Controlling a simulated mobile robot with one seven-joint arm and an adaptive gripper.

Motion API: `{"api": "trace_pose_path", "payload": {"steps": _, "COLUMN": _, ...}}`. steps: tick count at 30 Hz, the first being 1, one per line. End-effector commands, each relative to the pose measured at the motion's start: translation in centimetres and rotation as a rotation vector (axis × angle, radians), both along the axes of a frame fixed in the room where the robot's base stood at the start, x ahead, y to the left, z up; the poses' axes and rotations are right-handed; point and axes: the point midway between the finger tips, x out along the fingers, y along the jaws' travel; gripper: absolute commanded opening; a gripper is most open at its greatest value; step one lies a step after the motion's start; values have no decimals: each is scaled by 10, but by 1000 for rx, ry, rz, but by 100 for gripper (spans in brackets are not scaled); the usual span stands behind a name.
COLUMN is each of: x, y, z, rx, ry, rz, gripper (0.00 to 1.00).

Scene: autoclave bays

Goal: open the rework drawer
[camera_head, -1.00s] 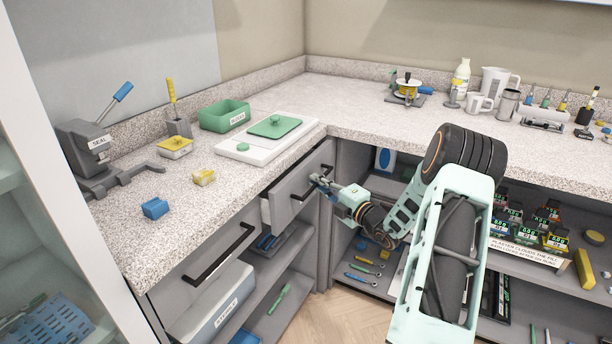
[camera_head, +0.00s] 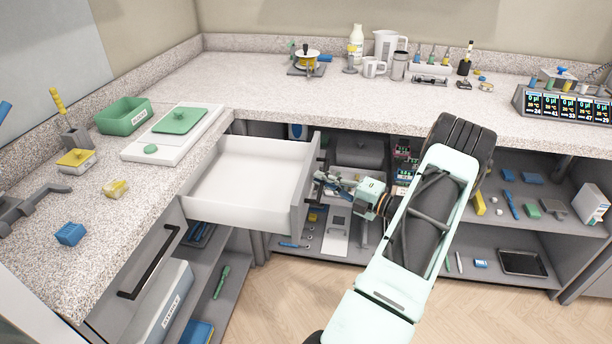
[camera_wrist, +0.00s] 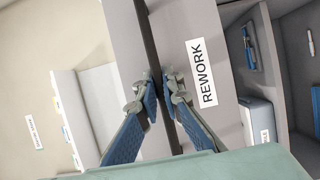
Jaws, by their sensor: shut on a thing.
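The rework drawer (camera_head: 250,178) stands pulled well out of the left counter in the head view, and its white inside looks empty. Its grey front carries a REWORK label (camera_wrist: 201,73) in the wrist view. My gripper (camera_head: 318,184) is at the drawer's front. In the wrist view my gripper (camera_wrist: 160,90) is shut on the dark bar handle (camera_wrist: 148,45), one finger on each side of it. Much of the handle is hidden by my fingers in the head view.
A second drawer with a black handle (camera_head: 149,262) is shut at the front left. The counter above holds a green bin (camera_head: 122,116) and a white board (camera_head: 165,145). Open shelves (camera_head: 525,205) lie behind and right of my arm. The wood floor (camera_head: 270,300) is clear.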

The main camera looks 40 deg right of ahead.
Motion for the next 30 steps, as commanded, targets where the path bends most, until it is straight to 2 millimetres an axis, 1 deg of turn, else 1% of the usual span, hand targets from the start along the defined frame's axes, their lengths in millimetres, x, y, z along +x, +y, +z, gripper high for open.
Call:
{"api": "trace_pose_path", "payload": {"steps": 4, "x": -6, "y": -4, "z": 0, "rx": 1, "ry": 0, "rz": 1, "gripper": 0}}
{"api": "trace_pose_path", "payload": {"steps": 15, "x": -7, "y": -5, "z": 0, "rx": 1, "ry": 0, "rz": 1, "gripper": 0}}
{"api": "trace_pose_path", "payload": {"steps": 16, "x": -7, "y": -5, "z": 0, "rx": 1, "ry": 0, "rz": 1, "gripper": 10}}
{"api": "trace_pose_path", "payload": {"steps": 20, "x": -7, "y": -5, "z": 0, "rx": 0, "ry": 0, "rz": 0, "gripper": 24}}
{"api": "trace_pose_path", "payload": {"steps": 21, "x": -7, "y": -5, "z": 0, "rx": 0, "ry": 0, "rz": 0, "gripper": 25}}
{"api": "trace_pose_path", "payload": {"steps": 30, "x": -9, "y": -7, "z": 0, "rx": 0, "ry": 0, "rz": -1, "gripper": 25}}
